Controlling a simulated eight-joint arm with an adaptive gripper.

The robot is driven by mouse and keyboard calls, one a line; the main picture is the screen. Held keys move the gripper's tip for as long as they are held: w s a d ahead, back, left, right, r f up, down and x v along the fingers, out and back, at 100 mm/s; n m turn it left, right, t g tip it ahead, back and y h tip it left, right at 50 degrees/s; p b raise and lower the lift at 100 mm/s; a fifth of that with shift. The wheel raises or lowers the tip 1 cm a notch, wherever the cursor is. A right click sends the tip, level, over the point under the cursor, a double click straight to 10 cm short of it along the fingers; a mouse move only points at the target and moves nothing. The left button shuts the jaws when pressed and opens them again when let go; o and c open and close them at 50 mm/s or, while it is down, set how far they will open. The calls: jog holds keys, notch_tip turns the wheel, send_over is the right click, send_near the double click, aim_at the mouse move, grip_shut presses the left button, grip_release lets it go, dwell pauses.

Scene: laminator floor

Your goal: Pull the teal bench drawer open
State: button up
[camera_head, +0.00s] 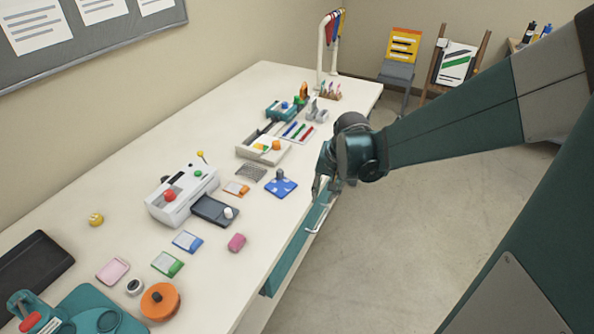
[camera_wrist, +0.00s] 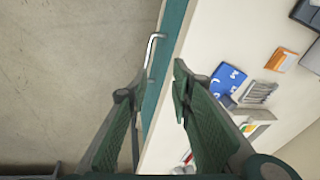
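The teal bench drawer (camera_head: 288,258) shows as a long teal front along the bench's front edge, with a silver bar handle (camera_head: 318,219). It looks flush under the bench top; no gap shows. My gripper (camera_head: 321,190) is over the front edge, close to the far end of the handle. In the wrist view my gripper (camera_wrist: 152,88) is open, its two fingers apart with the teal drawer front (camera_wrist: 174,40) and handle (camera_wrist: 152,52) between and beyond them. The nearer part of the handle is partly hidden by the left finger. I cannot tell whether a finger touches it.
The white bench top (camera_head: 120,160) carries a laminator (camera_head: 182,190), a blue card block (camera_head: 281,184), a pink eraser (camera_head: 236,242) and an orange tape roll (camera_head: 160,301). The concrete floor (camera_head: 400,250) in front of the drawer is clear.

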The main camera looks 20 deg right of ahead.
jog(key=m+g, duration=0.1)
jog(key=m, duration=0.1)
send_near(323, 219)
jog(key=r, duration=0.1)
jog(key=shift+w+d+f+y, duration=0.3)
jog(key=shift+f+y, duration=0.1)
jog(key=shift+f, duration=0.15)
jog(key=shift+f, duration=0.15)
jog(key=shift+b+x, duration=0.9)
jog(key=shift+x, duration=2.85)
jog(key=shift+s, duration=0.1)
jog(key=shift+c, duration=0.7)
grip_shut()
